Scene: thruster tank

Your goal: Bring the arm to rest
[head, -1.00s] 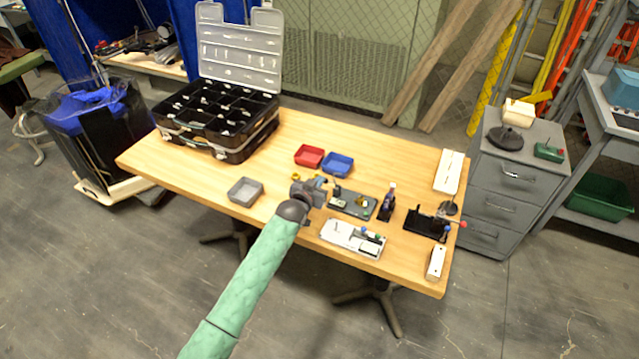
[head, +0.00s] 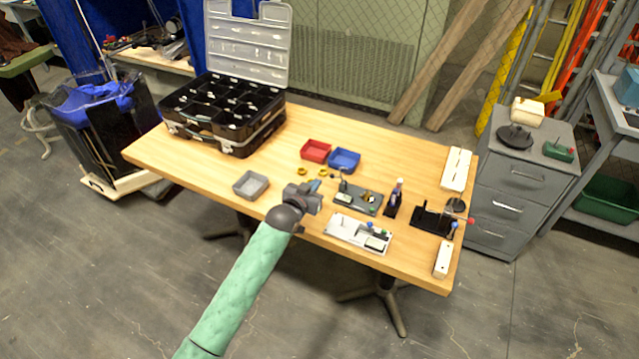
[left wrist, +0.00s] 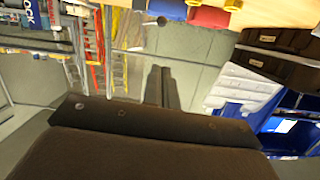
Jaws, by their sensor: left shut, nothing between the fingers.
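My left arm, in a green sleeve, comes up from the bottom of the head view. My left gripper (head: 317,187) is over the front part of the wooden table, between the grey bin and the dark fixture board. Its fingers are shut and empty. In the left wrist view the closed fingers (left wrist: 160,88) point away from the camera with nothing between them. I cannot tell the exact height of the gripper above the tabletop. My right gripper is not in view.
The wooden table (head: 205,172) holds a black organizer case (head: 240,140) with its lid up, a red bin (head: 316,151), a blue bin (head: 344,160), a grey bin (head: 251,185), a dark board (head: 357,199) and a white board (head: 345,229). A grey drawer cabinet (head: 520,180) stands at right.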

